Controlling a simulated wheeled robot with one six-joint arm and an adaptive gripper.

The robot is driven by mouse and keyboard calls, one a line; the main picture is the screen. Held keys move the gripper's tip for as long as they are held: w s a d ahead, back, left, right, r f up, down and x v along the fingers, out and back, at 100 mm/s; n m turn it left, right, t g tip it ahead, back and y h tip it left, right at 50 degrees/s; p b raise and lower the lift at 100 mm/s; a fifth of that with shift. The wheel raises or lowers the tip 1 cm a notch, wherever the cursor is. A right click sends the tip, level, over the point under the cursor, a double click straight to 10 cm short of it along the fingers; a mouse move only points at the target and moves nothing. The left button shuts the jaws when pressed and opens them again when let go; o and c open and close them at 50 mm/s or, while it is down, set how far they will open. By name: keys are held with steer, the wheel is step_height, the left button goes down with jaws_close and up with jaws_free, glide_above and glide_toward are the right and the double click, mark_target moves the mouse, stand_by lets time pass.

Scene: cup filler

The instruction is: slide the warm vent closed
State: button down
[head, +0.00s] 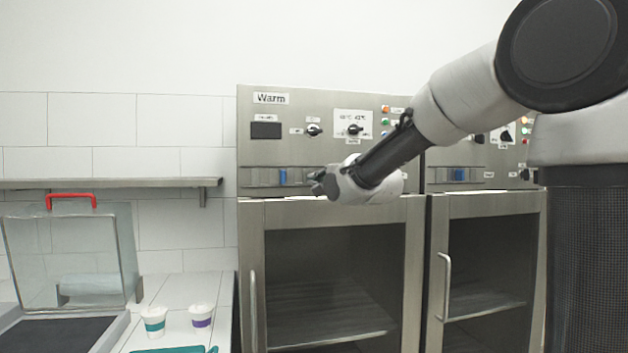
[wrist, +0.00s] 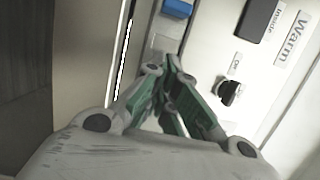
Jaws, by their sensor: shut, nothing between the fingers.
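The warm unit (head: 320,100) is the left steel cabinet, with a "Warm" label at its upper left. Its vent strip (head: 262,178) runs across the lower control panel, with a blue slider (head: 283,177) in it. The slider also shows at the top of the wrist view (wrist: 178,8). My gripper (head: 316,184) is shut and empty, just right of the slider in the head view. In the wrist view its fingertips (wrist: 163,70) are together near the strip, with a visible gap to the blue slider. My gripper and wrist hide the strip's right part.
A second cabinet with its own blue slider (head: 458,174) stands to the right. Door handles (head: 253,310) (head: 443,287) project below the panels. A shelf (head: 110,183), a clear-lidded box (head: 70,255) and two cups (head: 153,322) (head: 201,318) are at left. Knobs (head: 314,130) project above the strip.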

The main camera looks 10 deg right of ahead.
steer(key=v, duration=0.5)
stand_by(0.4)
steer(key=s+d+f+n+g+h, duration=0.1)
steer(key=s+f+n+g, duration=0.2)
steer(key=f+n, duration=0.35)
steer(key=s+d+f+n+g+h, duration=0.1)
steer(key=s+d+f+n+g, duration=0.2)
steer(key=f, duration=0.6)
steer(key=s+d+f+n+g, duration=0.2)
steer(key=s+d, duration=0.1)
steer(key=s, duration=0.6)
steer(key=s+d+f+n+g+h, duration=0.1)
steer(key=s+d+f+g, duration=0.1)
steer(key=s, duration=0.8)
steer(key=s+d+f+n+g+h, duration=0.1)
steer(key=s+d+f+n+g, duration=0.1)
steer(key=s, duration=0.8)
steer(key=shift+d+f+n+g, duration=0.35)
steer(key=shift+d+f+g, duration=0.25)
steer(key=shift+d, duration=0.4)
